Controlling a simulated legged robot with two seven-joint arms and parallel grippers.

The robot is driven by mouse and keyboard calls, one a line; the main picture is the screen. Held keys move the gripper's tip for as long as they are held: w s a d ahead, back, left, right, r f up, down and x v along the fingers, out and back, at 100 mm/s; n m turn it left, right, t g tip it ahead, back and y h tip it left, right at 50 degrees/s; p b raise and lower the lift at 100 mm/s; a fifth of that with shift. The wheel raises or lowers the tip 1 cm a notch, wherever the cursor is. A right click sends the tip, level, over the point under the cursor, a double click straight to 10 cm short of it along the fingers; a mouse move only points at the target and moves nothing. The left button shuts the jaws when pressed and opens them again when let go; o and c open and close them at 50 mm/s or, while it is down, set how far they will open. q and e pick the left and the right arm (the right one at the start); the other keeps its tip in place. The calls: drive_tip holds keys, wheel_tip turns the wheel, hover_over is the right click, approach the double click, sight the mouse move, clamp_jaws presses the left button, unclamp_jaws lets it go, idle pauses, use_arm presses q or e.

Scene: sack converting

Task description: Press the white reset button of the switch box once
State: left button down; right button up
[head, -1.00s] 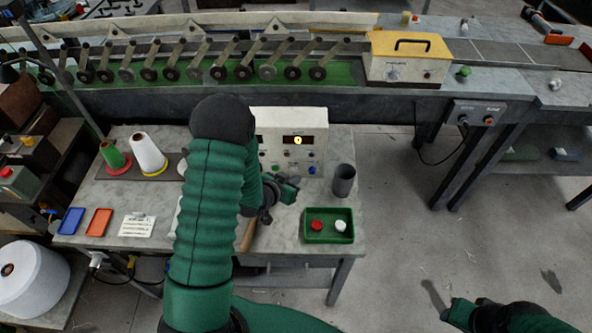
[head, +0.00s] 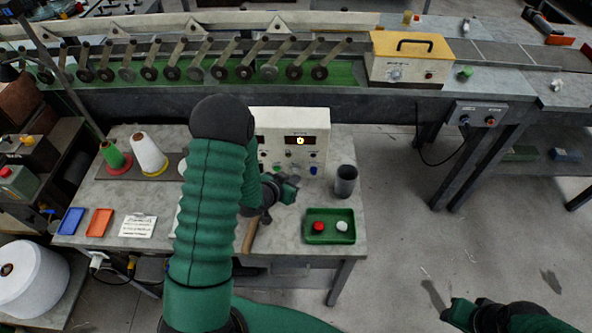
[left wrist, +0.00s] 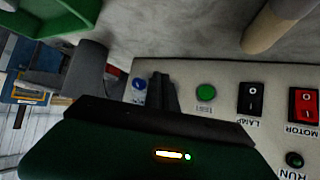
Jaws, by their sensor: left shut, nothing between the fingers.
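A green box (head: 313,239) lies on the table in the head view, with a red round button and a white round button (head: 342,226) on it. No lettering on it is legible. Its green edge shows at the top left of the left wrist view (left wrist: 50,28). My left gripper (head: 291,189) is shut and empty, up and left of the green box, in front of a pale control panel (head: 318,128). In the left wrist view its dark fingers lie over part of the panel (left wrist: 226,75). My right gripper (head: 458,309) is low at the right, apart from the table.
A dark grey cup (head: 346,180) stands behind the green box. A wooden handle (head: 249,236) lies left of it. The panel carries a blue button (left wrist: 139,84), a green TEST button (left wrist: 205,92) and rocker switches. Free tabletop shows around the green box.

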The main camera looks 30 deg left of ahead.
use_arm(q)
drive_tip(key=shift+a+f, duration=0.1)
drive_tip(key=shift+a, duration=0.2)
drive_tip(key=shift+d, duration=0.25)
drive_tip(key=shift+w+a, duration=0.2)
drive_tip(key=shift+w, duration=0.05)
drive_tip(key=shift+a, duration=0.15)
drive_tip(key=shift+w+a, duration=0.2)
drive_tip(key=shift+w, duration=0.2)
idle(0.7)
drive_tip(key=shift+s+d, duration=0.45)
drive_tip(key=shift+s, duration=0.25)
